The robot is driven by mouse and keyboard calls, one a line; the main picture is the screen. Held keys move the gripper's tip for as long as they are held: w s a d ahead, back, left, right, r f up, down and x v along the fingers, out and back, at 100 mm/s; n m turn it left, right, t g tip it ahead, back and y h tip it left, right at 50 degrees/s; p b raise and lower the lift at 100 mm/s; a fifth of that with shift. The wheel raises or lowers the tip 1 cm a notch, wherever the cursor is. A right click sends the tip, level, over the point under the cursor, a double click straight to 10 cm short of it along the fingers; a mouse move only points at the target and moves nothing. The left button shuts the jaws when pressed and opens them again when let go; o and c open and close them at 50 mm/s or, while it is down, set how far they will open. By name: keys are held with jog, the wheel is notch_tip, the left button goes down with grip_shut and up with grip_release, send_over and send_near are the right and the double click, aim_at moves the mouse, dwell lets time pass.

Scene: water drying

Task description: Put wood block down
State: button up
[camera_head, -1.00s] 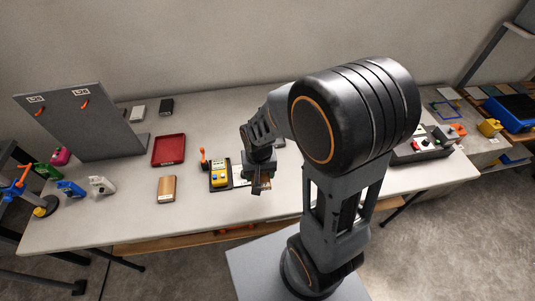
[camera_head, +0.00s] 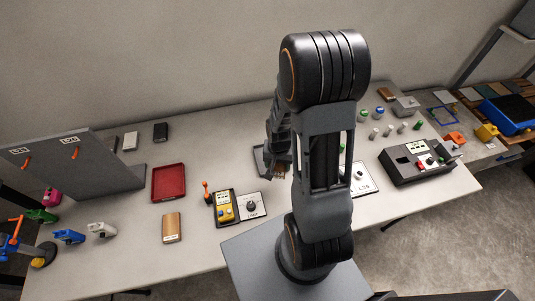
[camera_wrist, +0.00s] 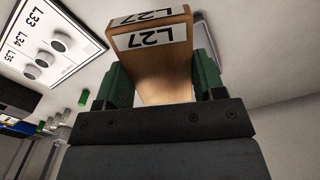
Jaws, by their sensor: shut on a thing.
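My gripper (camera_wrist: 163,82) is shut on a wood block (camera_wrist: 150,56) labelled L27, with its green finger pads on either side of it in the wrist view. The block's labelled end points away from the gripper. In the head view my gripper (camera_head: 279,173) is over the middle of the table (camera_head: 215,258), partly hidden by my arm. The held block is small there and its height above the table is hard to judge. Another wooden piece (camera_head: 172,227) lies on the table to the left.
A yellow meter (camera_head: 224,207) and a knob plate (camera_head: 251,206) lie in front of my gripper. A red tray (camera_head: 169,183) is to the left. A white panel with knobs, labelled L33 to L35 (camera_wrist: 50,42), is beside the block. A dark control box (camera_head: 418,162) stands at right.

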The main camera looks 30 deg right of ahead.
jog(key=w+d+f+b, duration=0.1)
jog(key=w+f, duration=0.1)
jog(key=w, duration=0.1)
jog(key=w+f+b, duration=0.2)
jog(key=w+f, duration=0.1)
jog(key=w+d+f+b, duration=0.1)
jog(key=w+f+b, duration=0.1)
jog(key=w, duration=0.1)
jog(key=shift+w+d+f, duration=0.15)
jog(key=shift+d, duration=0.2)
jog(key=shift+w+f+b, duration=0.3)
jog(key=shift+w+f, duration=0.05)
jog(key=shift+w, duration=0.15)
jog(key=shift+w+d+f+b, duration=0.1)
jog(key=shift+w+f+b, duration=0.1)
jog(key=shift+f+b, duration=0.65)
jog(key=shift+w+f+b, duration=0.15)
jog(key=shift+f+b, duration=0.35)
jog(key=shift+f, duration=0.6)
jog(key=shift+f, duration=0.1)
jog(key=o, duration=0.9)
jog(key=shift+o, duration=0.2)
